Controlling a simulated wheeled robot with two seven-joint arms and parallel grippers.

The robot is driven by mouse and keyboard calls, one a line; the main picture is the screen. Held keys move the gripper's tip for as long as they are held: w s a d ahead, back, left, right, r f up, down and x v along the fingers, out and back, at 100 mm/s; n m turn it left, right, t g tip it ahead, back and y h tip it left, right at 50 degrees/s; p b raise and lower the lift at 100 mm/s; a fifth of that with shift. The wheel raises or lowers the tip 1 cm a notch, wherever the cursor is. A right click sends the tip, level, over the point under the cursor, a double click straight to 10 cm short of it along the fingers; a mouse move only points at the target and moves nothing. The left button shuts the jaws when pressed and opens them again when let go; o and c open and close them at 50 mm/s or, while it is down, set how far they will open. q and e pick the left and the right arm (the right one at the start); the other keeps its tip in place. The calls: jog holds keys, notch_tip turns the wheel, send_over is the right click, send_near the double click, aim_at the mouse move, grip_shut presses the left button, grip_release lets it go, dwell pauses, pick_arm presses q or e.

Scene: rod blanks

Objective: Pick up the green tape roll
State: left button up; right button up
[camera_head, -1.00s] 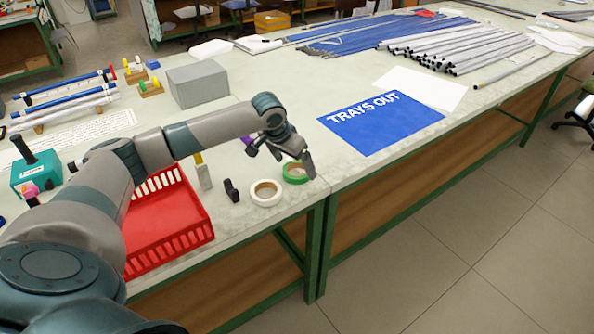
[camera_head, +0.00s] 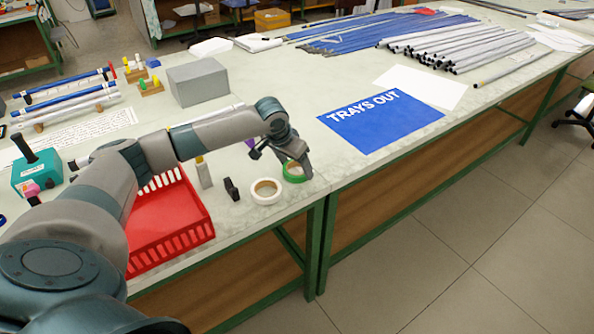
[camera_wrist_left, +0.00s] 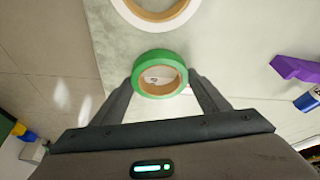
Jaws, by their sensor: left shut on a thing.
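The green tape roll (camera_head: 294,178) lies at the table's front edge, partly hidden behind my left gripper (camera_head: 300,172) in the head view. In the left wrist view the roll (camera_wrist_left: 159,57) sits between the two fingers of my left gripper (camera_wrist_left: 160,85). The fingers touch its outer rim on both sides, and the gripper is shut on it. The roll seems to be at table height; I cannot tell whether it is clear of the surface. My right gripper does not show in either view.
A white tape roll (camera_head: 265,191) lies close beside the green one. A small black object (camera_head: 231,189) and a red basket (camera_head: 170,235) are to the left. A blue "TRAYS OUT" sheet (camera_head: 385,128) lies to the right. Grey box (camera_head: 198,82) stands behind.

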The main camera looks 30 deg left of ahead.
pick_arm(q)
jog(key=shift+r, duration=0.15)
jog(key=shift+r, duration=0.5)
jog(key=r, duration=0.1)
jog(key=d+r+b, duration=0.1)
jog(key=r, duration=0.1)
jog(key=shift+s+r, duration=0.15)
jog(key=shift+s, duration=0.05)
jog(key=s+d+r+b, duration=0.1)
jog(key=s+d+r, duration=0.4)
jog(key=d, duration=0.4)
jog(key=shift+d+r, duration=0.2)
jog(key=shift+r, duration=0.55)
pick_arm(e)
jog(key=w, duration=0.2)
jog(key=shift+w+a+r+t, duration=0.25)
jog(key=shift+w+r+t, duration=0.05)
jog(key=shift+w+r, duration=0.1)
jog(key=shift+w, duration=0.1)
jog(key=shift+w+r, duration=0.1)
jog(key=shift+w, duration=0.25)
pick_arm(q)
jog(key=shift+d, duration=0.1)
